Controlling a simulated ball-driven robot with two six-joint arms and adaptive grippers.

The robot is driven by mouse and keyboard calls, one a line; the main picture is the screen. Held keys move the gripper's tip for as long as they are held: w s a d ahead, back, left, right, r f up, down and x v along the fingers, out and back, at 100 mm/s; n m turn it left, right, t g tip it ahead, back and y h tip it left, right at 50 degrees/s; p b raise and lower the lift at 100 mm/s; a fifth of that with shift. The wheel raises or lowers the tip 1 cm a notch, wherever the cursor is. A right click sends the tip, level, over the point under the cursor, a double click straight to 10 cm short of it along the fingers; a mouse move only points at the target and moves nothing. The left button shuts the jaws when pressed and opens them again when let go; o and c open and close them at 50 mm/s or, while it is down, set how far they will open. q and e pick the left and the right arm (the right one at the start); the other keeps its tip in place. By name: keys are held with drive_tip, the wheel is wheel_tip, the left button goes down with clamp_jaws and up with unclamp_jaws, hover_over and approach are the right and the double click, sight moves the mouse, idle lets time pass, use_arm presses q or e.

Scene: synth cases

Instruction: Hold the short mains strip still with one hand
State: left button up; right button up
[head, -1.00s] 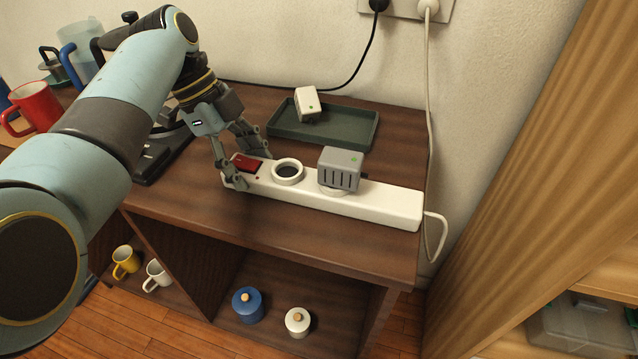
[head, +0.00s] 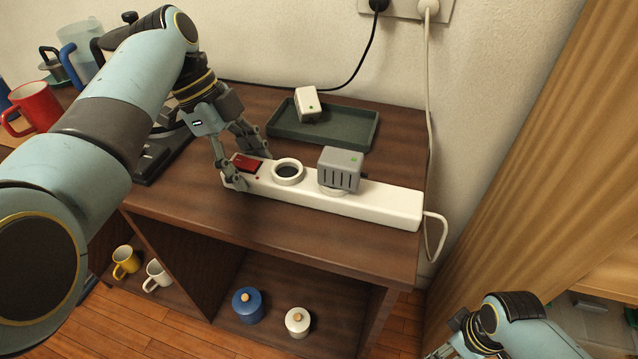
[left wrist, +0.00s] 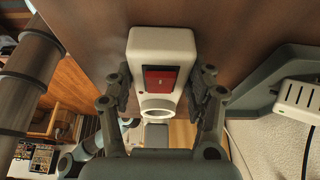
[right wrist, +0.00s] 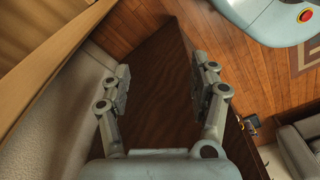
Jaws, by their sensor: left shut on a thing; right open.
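The short white mains strip (head: 380,205) lies on the dark wooden top. It has a red switch (head: 246,162) at its left end, an empty round socket (head: 288,171), and a grey plug-in block (head: 340,168) seated on the socket to the right. My left gripper (head: 241,164) is shut on the strip's left end, its fingers on both long sides. In the left wrist view, the strip (left wrist: 160,46) sits between the fingers beside the red switch.
A dark green tray (head: 345,143) behind the strip holds a white plug block (head: 307,103). The strip's white cord (head: 428,120) runs up to a wall outlet at the right. A red mug (head: 36,106) stands far left. Blue and white jars (head: 247,305) sit on the lower shelf.

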drive_tip(key=w+a+r+n, duration=0.1)
drive_tip(key=w+r+n, duration=0.3)
drive_tip(key=w+r, duration=0.6)
drive_tip(key=w+r+n, duration=0.4)
drive_tip(key=w+r, duration=0.2)
drive_tip(key=r, duration=0.8)
wheel_tip(320, 180, up, 16)
drive_tip(key=t+y, duration=0.2)
drive_tip(key=y, duration=0.5)
hover_over(347, 158)
drive_tip(key=s+d, duration=0.2)
drive_tip(key=d, duration=0.3)
drive_tip(key=shift+m, duration=0.3)
drive_tip(key=x, duration=0.9)
drive_tip(key=shift+w+f, duration=0.1)
drive_tip(key=c, duration=1.2)
drive_tip(key=shift+r, duration=0.2)
